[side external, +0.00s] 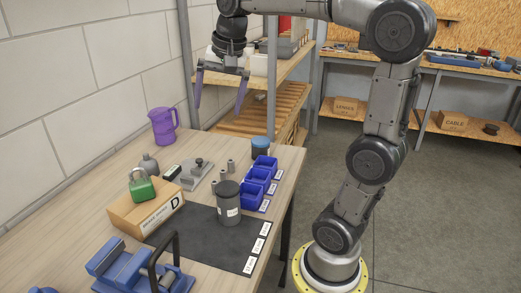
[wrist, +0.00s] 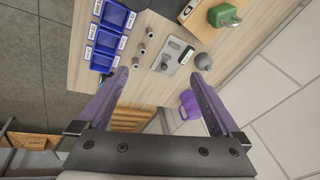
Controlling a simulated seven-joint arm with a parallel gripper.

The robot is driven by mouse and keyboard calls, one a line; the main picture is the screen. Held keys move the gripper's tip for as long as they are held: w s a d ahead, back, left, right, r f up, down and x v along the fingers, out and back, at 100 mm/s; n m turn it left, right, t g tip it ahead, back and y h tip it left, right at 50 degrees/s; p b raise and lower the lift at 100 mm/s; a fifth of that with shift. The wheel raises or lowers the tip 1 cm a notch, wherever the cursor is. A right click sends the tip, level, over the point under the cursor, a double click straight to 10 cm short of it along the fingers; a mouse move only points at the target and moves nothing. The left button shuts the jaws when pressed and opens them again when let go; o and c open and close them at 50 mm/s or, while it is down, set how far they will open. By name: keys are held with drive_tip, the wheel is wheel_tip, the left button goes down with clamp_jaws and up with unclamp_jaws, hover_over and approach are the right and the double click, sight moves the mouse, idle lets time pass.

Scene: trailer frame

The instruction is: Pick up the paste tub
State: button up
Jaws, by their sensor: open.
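Two round containers could be the paste tub, and I cannot read a name on either. One is a dark grey lidded tub (side external: 228,205) with a white label, upright on the dark mat. The other is a smaller dark jar with a blue lid (side external: 259,147), upright near the table's far right edge, behind the blue bins. Neither shows clearly in the wrist view. My gripper (side external: 218,108) is open and empty, high above the far end of the table. Its two purple fingers also show spread apart in the wrist view (wrist: 159,78).
Blue bins (side external: 254,186) line the table's right edge. A grey metal fixture (side external: 193,175), small grey cylinders, a cardboard box (side external: 145,209) with a green padlock (side external: 142,187), a purple jug (side external: 163,126) and a blue vise (side external: 128,270) stand around. Shelving (side external: 262,113) rises behind my gripper.

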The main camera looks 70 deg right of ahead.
drive_tip(key=w+d+f+m+g, duration=0.1)
drive_tip(key=w+d+f+m, duration=0.15)
drive_tip(key=d, duration=0.45)
drive_tip(key=w+d+f+m+g, duration=0.1)
drive_tip(key=w+d+m, duration=0.15)
drive_tip(key=d, duration=0.45)
drive_tip(key=m+g+y, duration=0.1)
drive_tip(key=m, duration=0.2)
approach(260, 140)
wheel_tip(260, 140, down, 12)
drive_tip(key=shift+d+f, duration=0.1)
drive_tip(key=shift+w, duration=0.1)
drive_tip(key=c, duration=1.4)
drive_tip(key=shift+r, duration=0.25)
